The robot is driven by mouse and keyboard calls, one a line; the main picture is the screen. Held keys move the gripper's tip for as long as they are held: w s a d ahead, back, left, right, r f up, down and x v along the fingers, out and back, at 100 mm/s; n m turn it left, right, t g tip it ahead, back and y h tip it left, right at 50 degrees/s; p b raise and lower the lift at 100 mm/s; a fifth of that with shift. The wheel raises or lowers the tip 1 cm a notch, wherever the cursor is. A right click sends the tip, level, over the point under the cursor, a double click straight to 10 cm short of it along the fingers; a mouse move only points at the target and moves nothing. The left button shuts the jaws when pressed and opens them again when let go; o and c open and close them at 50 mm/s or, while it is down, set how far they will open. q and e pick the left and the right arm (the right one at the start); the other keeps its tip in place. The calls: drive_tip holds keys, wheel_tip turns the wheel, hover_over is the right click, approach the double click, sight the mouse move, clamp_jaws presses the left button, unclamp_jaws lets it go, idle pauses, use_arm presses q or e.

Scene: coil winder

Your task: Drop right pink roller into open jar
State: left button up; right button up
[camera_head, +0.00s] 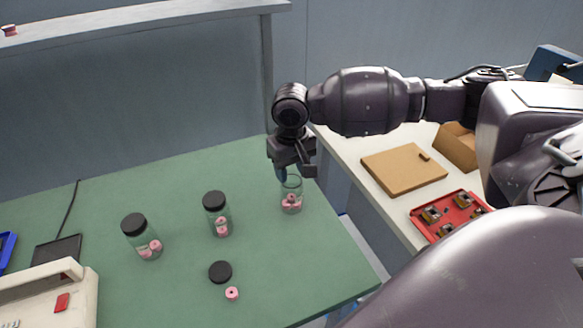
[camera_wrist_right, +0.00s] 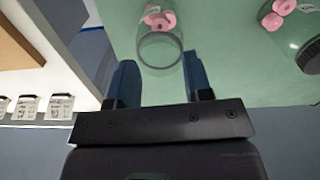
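The open jar (camera_head: 291,196) is clear glass and stands upright near the right part of the green table, with pink rollers (camera_head: 291,203) at its bottom. My right gripper (camera_head: 293,174) is over the jar's mouth. In the right wrist view, its two blue fingers (camera_wrist_right: 161,82) are spread apart with nothing between them. The jar's rim (camera_wrist_right: 160,50) shows just beyond the fingertips, with pink rollers (camera_wrist_right: 159,20) inside. A single pink roller (camera_head: 232,293) lies on the table beside a black lid (camera_head: 220,271). My left gripper is not in view.
Two black-lidded jars (camera_head: 217,215) (camera_head: 141,238) with pink rollers stand left of the open jar. A beige machine (camera_head: 48,295) is at the lower left. A white bench on the right holds a brown board (camera_head: 403,170) and a red tray (camera_head: 449,215).

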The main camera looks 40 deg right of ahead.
drive_tip(key=shift+o, duration=0.4)
wheel_tip(320, 180, up, 11)
drive_tip(key=p, duration=0.2)
idle(0.3)
drive_tip(key=shift+f, duration=0.1)
idle(0.6)
